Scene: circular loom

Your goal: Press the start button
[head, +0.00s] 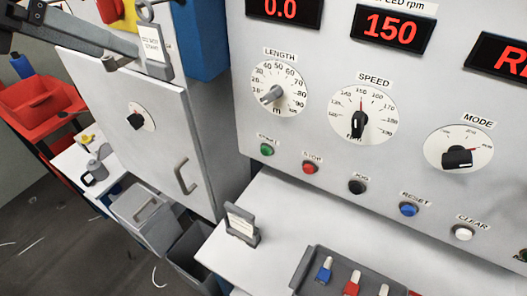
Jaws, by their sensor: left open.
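The start button (267,150) is a green round button at the left end of the button row on the grey control panel (310,130), below the length dial. Its small label sits just above it. Nothing covers or touches the button. My left gripper (132,58) is at the upper left, in front of the grey cabinet, well to the left of the button and higher in the picture. It is open; a white printed tag (154,42) shows right beside its tip, and I cannot tell whether they touch. My right gripper is not in view.
A red stop button (310,167) is close right of the green one, then black, blue and white buttons. Below is a white shelf (300,220) with a small card stand (241,226) and a dark tray (301,270). A cabinet handle (185,177) sticks out at left.

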